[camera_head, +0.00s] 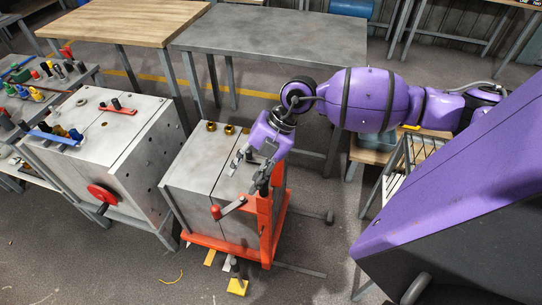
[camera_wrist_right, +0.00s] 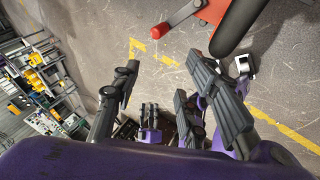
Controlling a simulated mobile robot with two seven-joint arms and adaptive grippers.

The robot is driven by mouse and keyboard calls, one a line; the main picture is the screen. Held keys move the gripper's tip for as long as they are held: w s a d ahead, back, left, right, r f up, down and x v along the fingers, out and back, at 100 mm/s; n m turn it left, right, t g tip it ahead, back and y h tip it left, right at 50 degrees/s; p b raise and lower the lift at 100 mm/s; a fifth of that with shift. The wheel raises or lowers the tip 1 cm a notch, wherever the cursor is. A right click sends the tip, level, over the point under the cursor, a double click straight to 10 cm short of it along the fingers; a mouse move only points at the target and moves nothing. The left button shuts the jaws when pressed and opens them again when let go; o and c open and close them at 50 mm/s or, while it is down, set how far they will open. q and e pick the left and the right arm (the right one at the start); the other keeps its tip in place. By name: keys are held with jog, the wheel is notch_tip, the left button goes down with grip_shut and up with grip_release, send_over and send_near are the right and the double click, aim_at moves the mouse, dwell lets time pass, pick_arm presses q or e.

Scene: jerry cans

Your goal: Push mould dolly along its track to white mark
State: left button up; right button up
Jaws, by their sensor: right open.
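The mould dolly has an orange frame (camera_head: 267,230) with a grey metal mould block (camera_head: 195,165) on it, standing mid-floor in the head view. My right gripper (camera_head: 250,166) is open above the block's right side, by the dolly's upright. It looks empty. In the right wrist view, its spread dark fingers (camera_wrist_right: 170,100) point toward a red lever (camera_wrist_right: 175,31) and a black bar grip (camera_wrist_right: 238,28), with a gap. A small purple part with dark fingers (camera_wrist_right: 150,122), likely my left gripper, shows far below; its opening is unclear. A pale strip (camera_head: 228,264) lies before the dolly; I cannot tell if it is the white mark.
A second grey mould block (camera_head: 110,150) with a red handwheel (camera_head: 103,193) stands on the left. A grey table (camera_head: 270,35) and a wooden table (camera_head: 125,22) stand behind. Yellow pieces (camera_head: 238,287) lie before the dolly. The front floor is mostly clear.

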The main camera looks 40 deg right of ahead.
jog(key=w+d+r+m+h, duration=0.1)
jog(key=d+h, duration=0.1)
jog(key=d, duration=0.4)
jog(key=w+d+r+h, duration=0.2)
jog(key=d+h, duration=0.1)
jog(key=d, duration=0.2)
jog(key=f, duration=0.5)
jog(key=w+f, duration=0.1)
jog(key=f, duration=0.1)
jog(key=shift+a+f, duration=0.15)
jog(key=shift+f, duration=0.15)
grip_shut()
